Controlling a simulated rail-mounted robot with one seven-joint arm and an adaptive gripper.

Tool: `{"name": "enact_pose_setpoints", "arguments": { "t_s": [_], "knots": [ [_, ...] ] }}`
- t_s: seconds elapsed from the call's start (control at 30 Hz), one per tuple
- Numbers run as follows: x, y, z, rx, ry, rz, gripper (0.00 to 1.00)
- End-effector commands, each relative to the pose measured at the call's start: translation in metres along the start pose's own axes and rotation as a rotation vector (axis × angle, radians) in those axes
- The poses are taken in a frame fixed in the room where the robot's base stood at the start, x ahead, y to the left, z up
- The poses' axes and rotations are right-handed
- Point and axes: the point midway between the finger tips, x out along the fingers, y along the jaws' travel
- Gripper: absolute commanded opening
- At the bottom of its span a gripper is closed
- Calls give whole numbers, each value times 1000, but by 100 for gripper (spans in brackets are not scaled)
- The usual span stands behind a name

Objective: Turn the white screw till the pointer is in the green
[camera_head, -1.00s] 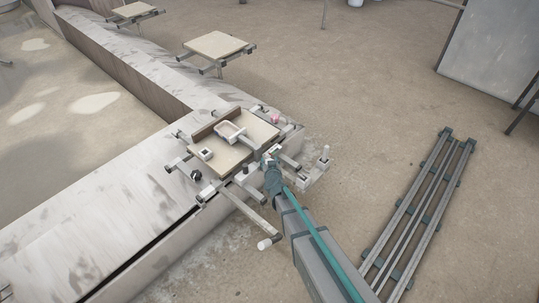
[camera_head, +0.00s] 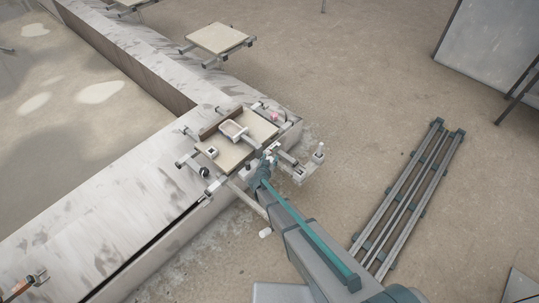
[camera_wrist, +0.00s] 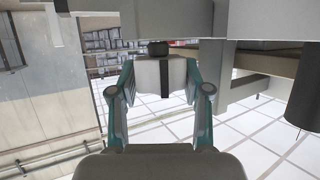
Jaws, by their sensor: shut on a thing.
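In the wrist view, my gripper (camera_wrist: 160,95) has its two teal fingers shut on a white block-like piece with a dark stripe, which I take for the white screw (camera_wrist: 147,76). A short dark stem shows just above it. In the head view, my gripper (camera_head: 266,164) is at the near right edge of the square beige board (camera_head: 233,158) on the carousel arm. It largely covers the screw there. I cannot make out the pointer or a green zone in either view.
A white frame-like part (camera_head: 233,131), a small white block (camera_head: 212,152) and a pink piece (camera_head: 275,117) are at the board. Another board (camera_head: 218,38) is farther back. Rails (camera_head: 410,200) lie on the floor at right.

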Motion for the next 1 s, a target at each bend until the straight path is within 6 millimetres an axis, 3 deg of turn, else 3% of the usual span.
{"name": "enact_pose_setpoints", "arguments": {
  "t_s": [0.03, 0.5, 1.0],
  "knots": [
    [1, -4, -6, 4, 5, 16, 13],
    [1, -2, -4, 62, 5, 157, 13],
    [0, -1, -2, 72, 2, 184, 13]
  ]
}}
